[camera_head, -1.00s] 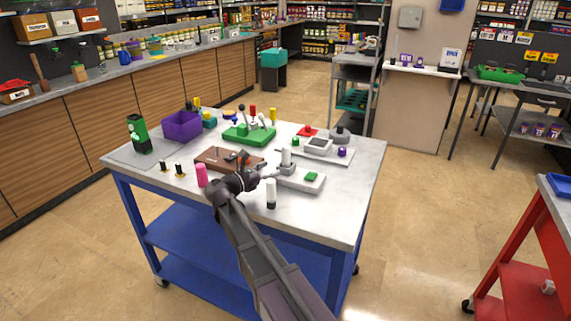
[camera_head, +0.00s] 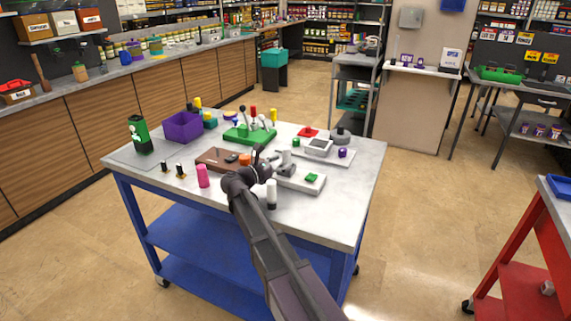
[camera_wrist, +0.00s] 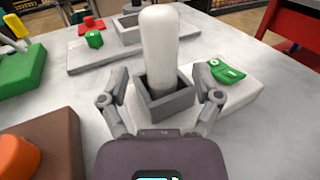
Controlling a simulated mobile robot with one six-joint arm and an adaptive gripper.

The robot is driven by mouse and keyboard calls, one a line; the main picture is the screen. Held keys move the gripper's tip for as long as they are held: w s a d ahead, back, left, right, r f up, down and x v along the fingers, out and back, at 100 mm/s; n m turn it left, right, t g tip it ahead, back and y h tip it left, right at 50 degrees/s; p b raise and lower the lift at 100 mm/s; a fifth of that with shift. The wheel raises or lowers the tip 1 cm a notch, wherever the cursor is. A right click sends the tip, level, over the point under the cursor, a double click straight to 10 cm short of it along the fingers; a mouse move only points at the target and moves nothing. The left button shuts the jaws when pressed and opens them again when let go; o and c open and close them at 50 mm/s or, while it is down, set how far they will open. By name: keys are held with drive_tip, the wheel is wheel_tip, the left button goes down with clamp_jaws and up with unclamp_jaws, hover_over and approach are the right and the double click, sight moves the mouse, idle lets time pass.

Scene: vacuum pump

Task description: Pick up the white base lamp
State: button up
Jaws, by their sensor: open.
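A white rounded cylinder, which looks like the white base lamp (camera_wrist: 159,45), stands upright in a grey square socket (camera_wrist: 167,108) on a light board (camera_wrist: 236,94). In the head view its white body (camera_head: 286,158) shows just beyond my gripper (camera_head: 265,163). In the wrist view my gripper (camera_wrist: 161,95) is open, with one finger on each side of the socket. The lamp is in line with the gap between the fingers, and I see no contact. The lamp's lower end is hidden inside the socket.
A green piece (camera_wrist: 228,70) lies on the board right of the socket. A brown block with an orange knob (camera_wrist: 16,158) is at left. A white-and-black cylinder (camera_head: 271,194) and a pink one (camera_head: 202,176) stand near the table's front edge.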

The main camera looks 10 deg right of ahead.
drive_tip(key=shift+x, duration=1.05)
clamp_jaws()
